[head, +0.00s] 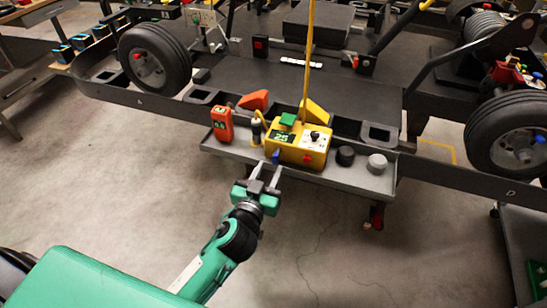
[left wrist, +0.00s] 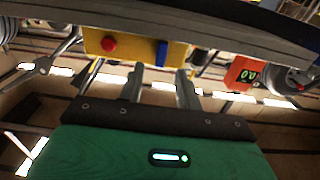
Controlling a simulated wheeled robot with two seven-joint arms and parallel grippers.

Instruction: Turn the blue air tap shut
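The blue air tap (head: 276,157) is on the near face of the yellow control box (head: 313,156), at its left end. In the left wrist view the tap (left wrist: 161,53) is a short upright blue bar on the yellow box (left wrist: 130,46), beside a red button (left wrist: 109,44). My left gripper (head: 267,169) is just in front of the tap. Its two fingers (left wrist: 160,80) are apart with nothing between them, and the tap shows beyond and between their tips. I cannot tell any contact. My right gripper is in neither view.
The box stands on a grey tray (head: 338,177) along the kart's side. An orange meter (head: 222,124) stands left of it; a black knob (head: 345,156) and a grey knob (head: 377,164) stand right. A yellow pole (head: 308,62) rises behind. The floor in front is clear.

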